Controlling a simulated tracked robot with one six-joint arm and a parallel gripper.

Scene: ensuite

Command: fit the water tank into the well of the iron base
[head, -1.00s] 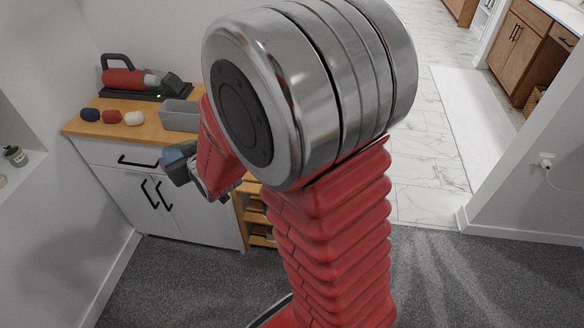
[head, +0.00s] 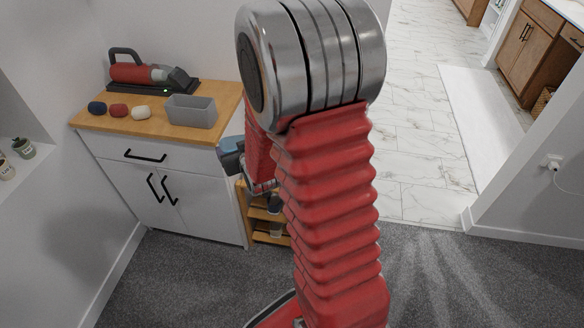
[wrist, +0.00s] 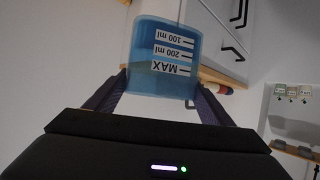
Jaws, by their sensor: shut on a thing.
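The water tank (wrist: 163,60) is translucent blue with "100 ml", "200 ml" and "MAX" labels, which appear upside down in the wrist view. My gripper (wrist: 162,90) is shut on it, one finger at each side. In the head view the tank (head: 230,147) is a small blue-grey shape off the cabinet's front right corner, below the top; my arm partly hides the gripper. The dark iron base (head: 150,87) stands at the back of the wooden top with the red iron (head: 130,72) on it. The well is too small to make out. The tank is clear of the base.
A grey open bin (head: 191,112) stands on the top between the tank and the iron base. Three rolled cloths, navy (head: 97,108), red (head: 119,110) and white (head: 140,112), lie at the left. A low wooden shelf (head: 262,215) stands right of the cabinet (head: 165,185).

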